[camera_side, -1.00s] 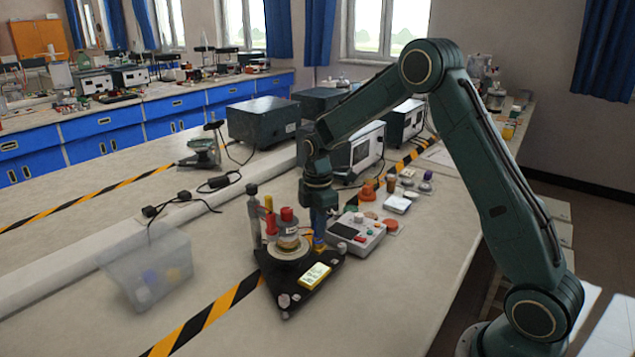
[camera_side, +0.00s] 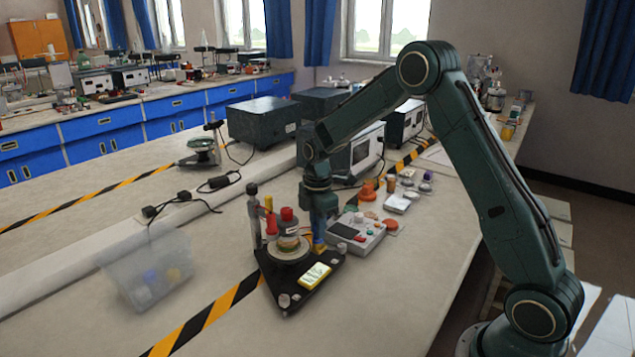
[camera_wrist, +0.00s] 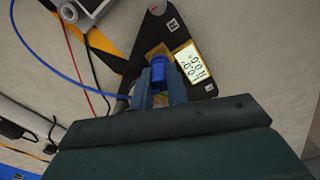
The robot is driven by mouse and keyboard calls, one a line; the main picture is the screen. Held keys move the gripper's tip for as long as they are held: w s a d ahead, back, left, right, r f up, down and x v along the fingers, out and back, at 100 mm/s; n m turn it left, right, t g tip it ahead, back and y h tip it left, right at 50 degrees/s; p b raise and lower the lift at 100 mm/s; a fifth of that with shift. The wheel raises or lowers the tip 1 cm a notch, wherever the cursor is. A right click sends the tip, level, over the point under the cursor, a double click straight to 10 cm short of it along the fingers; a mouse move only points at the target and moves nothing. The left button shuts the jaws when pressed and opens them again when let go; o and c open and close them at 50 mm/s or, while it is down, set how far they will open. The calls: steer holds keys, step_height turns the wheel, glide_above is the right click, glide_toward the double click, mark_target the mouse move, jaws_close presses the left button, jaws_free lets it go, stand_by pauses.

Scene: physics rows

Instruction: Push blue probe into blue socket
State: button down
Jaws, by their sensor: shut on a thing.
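My gripper (camera_side: 320,222) points down over the right corner of a black triangular base (camera_side: 275,279). In the wrist view my gripper (camera_wrist: 160,92) has its fingers on both sides of a blue probe (camera_wrist: 159,70), shut on it. The probe's tip points at a tan-yellow block on the base (camera_wrist: 160,50). The blue socket cannot be made out; the probe and fingers cover that spot. I cannot tell whether the tip is inside it. A blue lead (camera_wrist: 62,75) runs in from the left.
A small display (camera_side: 314,275) lies on the base beside the block. A red-capped jar (camera_side: 288,222) and upright posts stand close left of my gripper.

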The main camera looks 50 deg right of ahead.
steer(key=shift+f, duration=0.1)
steer(key=c, duration=1.1)
jaws_free()
steer(key=shift+o, duration=0.2)
steer(key=shift+r, duration=3.8)
